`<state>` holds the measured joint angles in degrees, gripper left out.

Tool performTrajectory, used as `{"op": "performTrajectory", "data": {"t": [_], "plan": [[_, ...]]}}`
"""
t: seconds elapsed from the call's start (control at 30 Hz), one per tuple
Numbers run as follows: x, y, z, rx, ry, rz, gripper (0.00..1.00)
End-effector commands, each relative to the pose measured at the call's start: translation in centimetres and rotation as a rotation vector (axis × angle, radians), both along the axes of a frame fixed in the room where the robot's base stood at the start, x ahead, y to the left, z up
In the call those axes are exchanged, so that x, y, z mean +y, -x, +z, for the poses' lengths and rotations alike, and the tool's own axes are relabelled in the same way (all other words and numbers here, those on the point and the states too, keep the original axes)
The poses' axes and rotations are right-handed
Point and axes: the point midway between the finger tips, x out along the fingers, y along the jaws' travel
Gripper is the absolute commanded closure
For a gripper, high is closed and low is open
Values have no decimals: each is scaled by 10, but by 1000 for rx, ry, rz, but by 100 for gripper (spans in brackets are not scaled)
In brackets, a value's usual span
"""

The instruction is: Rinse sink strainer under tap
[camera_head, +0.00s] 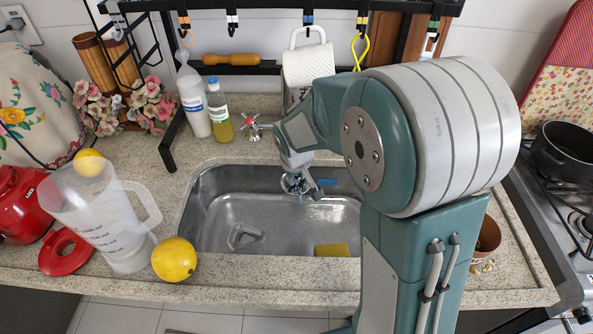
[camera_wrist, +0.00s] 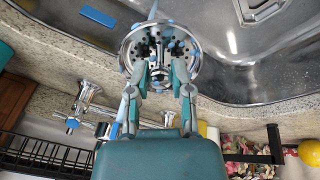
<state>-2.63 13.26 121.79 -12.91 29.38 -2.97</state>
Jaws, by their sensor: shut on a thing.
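My gripper (camera_head: 297,178) is over the back part of the metal sink (camera_head: 215,222), with my arm reaching in from the right. In the wrist view its two fingers (camera_wrist: 160,75) are closed on the sink strainer (camera_wrist: 196,62), a round metal cup with a shiny rim and holes. The strainer (camera_head: 292,186) is held above the sink floor, partly hidden by the gripper in the head view. The tap's red-marked handle (camera_head: 252,127) stands behind the sink. Chrome tap parts (camera_wrist: 84,97) also show beside the gripper in the wrist view. I cannot tell whether water is running.
A yellow sponge (camera_head: 332,250), a blue item (camera_head: 326,182) and a grey triangular piece (camera_head: 243,237) are in the sink. Bottles (camera_head: 219,112) stand behind left. A clear jug (camera_head: 112,222) and yellow fruit (camera_head: 175,259) are left. A black rack (camera_head: 270,68) spans the back.

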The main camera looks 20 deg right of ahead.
Motion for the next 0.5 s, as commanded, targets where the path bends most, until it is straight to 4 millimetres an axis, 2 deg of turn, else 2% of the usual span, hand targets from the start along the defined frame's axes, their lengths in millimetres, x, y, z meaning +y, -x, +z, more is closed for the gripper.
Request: {"op": "performTrajectory", "data": {"t": [0.5], "plan": [[10, 30, 0, -1, 0, 1, 100]]}}
